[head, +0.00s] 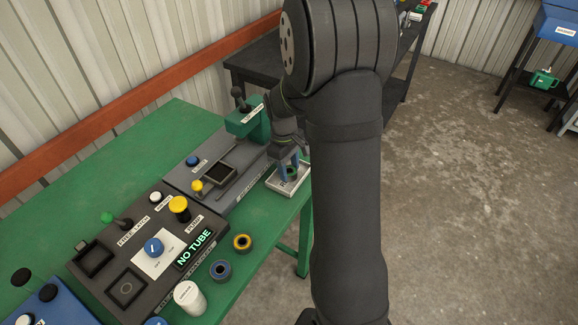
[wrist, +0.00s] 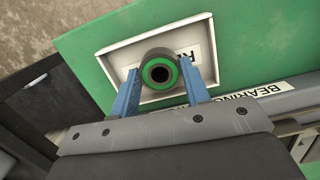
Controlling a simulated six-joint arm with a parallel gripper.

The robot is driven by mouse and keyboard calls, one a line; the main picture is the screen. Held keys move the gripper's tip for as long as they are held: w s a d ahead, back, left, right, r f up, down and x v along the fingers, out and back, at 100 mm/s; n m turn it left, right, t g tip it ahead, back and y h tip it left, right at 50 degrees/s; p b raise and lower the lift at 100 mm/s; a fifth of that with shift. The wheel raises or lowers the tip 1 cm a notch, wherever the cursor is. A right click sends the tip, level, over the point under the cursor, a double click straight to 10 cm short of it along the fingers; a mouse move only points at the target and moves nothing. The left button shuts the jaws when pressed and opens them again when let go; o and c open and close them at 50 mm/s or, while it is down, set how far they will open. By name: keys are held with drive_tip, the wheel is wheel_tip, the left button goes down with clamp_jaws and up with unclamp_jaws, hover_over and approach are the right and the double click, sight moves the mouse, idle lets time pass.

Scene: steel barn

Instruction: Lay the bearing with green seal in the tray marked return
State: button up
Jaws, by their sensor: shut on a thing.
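The bearing with the green seal (wrist: 160,72) is between the blue fingers of my gripper (wrist: 166,82), which is shut on it. In the wrist view it overlaps the white tray (wrist: 118,58), and its dark bore faces the camera. I cannot tell whether it touches the tray floor. The tray's label is partly covered by the bearing and a finger; only its first letters show. In the head view, my gripper (head: 289,169) is over the same tray (head: 291,189) at the table's right edge, and the bearing is mostly hidden.
A bearing with a yellow seal (head: 242,242) and one with a blue seal (head: 220,270) lie on the green table (head: 150,130). A white container (head: 188,297) stands near them. A control panel (head: 120,235) with buttons and a "NO TUBE" display is at left.

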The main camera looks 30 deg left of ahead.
sight(291, 171)
drive_tip(key=o, duration=1)
drive_tip(key=shift+f, duration=0.1)
wheel_tip(291, 171, up, 12)
drive_tip(key=a, duration=0.1)
drive_tip(key=shift+a, duration=0.2)
drive_tip(key=f, duration=0.4)
drive_tip(key=d+f, duration=0.1)
drive_tip(key=f, duration=0.7)
drive_tip(key=shift+d, duration=0.2)
drive_tip(key=shift+r, duration=1.9)
